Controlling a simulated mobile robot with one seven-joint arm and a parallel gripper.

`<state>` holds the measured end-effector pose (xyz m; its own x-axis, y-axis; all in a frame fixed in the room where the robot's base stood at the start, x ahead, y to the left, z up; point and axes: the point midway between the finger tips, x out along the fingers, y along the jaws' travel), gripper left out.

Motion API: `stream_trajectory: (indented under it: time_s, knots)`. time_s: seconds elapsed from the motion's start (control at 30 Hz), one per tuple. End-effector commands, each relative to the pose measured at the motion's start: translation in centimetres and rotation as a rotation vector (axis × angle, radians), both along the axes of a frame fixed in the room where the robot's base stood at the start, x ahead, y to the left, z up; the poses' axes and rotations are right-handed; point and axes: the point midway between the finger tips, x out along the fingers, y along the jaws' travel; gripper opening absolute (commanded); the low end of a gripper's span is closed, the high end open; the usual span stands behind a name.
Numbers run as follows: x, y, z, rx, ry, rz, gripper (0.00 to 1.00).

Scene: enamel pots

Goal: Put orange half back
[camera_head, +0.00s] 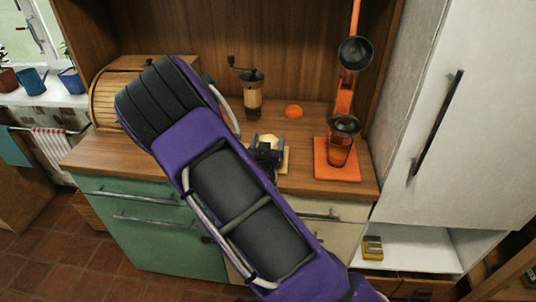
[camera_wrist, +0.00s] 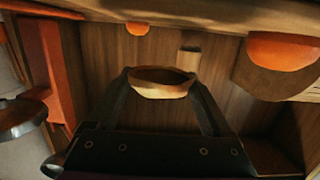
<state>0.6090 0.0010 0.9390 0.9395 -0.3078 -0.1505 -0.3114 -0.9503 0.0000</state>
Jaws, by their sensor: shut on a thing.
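My gripper (camera_wrist: 160,95) is shut on a pale, rounded half-shell piece (camera_wrist: 160,88), taken as the orange half. Its flat or hollow face shows brown in the wrist view, which appears upside down. In the head view, my gripper (camera_head: 266,153) is over the counter by a pale board (camera_head: 284,163), with a pale yellow piece (camera_head: 270,141) at its jaws. Contact with the board cannot be told. Another orange half (camera_head: 294,112) lies on the counter behind; it also shows in the wrist view (camera_wrist: 137,28). A nearer orange dome (camera_wrist: 283,50) shows in the wrist view.
A grinder (camera_head: 254,95) stands at the back. A roll-top box (camera_head: 105,100) is at the left. My arm hides much of the counter (camera_head: 95,155).

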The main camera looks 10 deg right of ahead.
Motion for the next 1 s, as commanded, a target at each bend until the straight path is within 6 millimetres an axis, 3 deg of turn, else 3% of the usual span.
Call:
stream_trajectory:
  time_s: [0.4, 0.87, 0.9, 1.0]
  knots:
    - [0.0, -0.1, -4.7, -0.001, 0.0, -0.001, 0.18]
    - [0.0, 0.0, -5.4, 0.0, -0.001, -0.002, 0.18]
    - [0.0, 0.0, -5.3, 0.0, -0.001, -0.001, 0.88]
    - [0.0, 0.0, -5.3, 0.0, -0.001, -0.001, 1.0]
